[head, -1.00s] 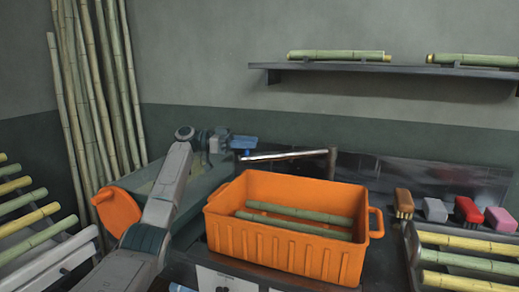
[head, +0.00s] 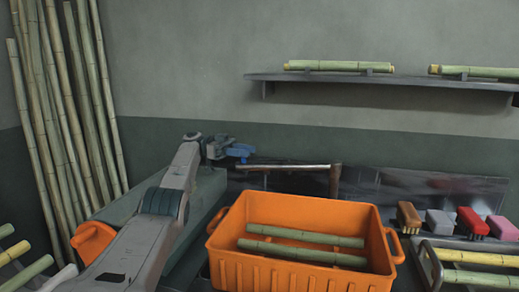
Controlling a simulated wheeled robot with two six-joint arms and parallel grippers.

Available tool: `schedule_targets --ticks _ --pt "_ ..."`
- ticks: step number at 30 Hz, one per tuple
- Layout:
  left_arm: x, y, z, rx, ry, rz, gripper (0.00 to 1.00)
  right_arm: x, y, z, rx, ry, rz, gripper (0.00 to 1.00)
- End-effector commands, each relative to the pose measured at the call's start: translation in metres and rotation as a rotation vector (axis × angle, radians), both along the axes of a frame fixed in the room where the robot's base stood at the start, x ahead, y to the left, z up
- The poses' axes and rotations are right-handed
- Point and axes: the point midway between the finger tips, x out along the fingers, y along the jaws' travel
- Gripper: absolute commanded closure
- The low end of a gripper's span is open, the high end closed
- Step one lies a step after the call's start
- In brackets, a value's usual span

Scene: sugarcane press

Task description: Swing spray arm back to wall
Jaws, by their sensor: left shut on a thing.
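The spray arm (head: 290,166) is a thin pale bar reaching left from a dark upright post (head: 335,180) behind the orange crate. It lies nearly level in the head view, in front of the back wall. My left gripper (head: 238,153), with blue fingers, is at the bar's free left end and is shut on it. The exact contact is small and partly hidden by the fingers. My right gripper is not in view.
An orange crate (head: 297,207) with green cane pieces stands in front of the post. Brushes, including a red one (head: 472,222), stand at the right. A wall shelf (head: 390,82) holds cane above. Tall canes (head: 70,110) lean at the left.

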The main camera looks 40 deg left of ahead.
Motion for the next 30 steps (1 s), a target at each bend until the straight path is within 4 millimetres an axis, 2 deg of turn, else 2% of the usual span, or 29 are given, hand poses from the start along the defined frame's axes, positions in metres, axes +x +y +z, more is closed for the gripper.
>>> schedule_targets --ticks 13,14,16,17,26,30 --pt "-0.005 0.005 -0.002 0.000 0.004 -0.001 1.00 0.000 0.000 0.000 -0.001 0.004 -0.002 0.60" --pt "-0.005 0.005 -0.002 0.000 0.004 -0.001 0.63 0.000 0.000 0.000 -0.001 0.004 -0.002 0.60" --pt "-0.005 0.005 -0.002 0.000 0.003 -0.001 0.49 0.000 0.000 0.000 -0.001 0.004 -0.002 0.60" --pt "-0.005 0.005 -0.002 0.000 0.003 -0.001 0.46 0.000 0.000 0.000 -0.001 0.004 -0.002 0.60" --pt "-0.002 0.002 -0.001 0.000 0.001 -0.001 0.46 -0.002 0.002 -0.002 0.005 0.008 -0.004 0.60" --pt "0.013 -0.016 -0.003 0.001 0.000 -0.005 0.46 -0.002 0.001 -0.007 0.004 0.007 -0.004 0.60"
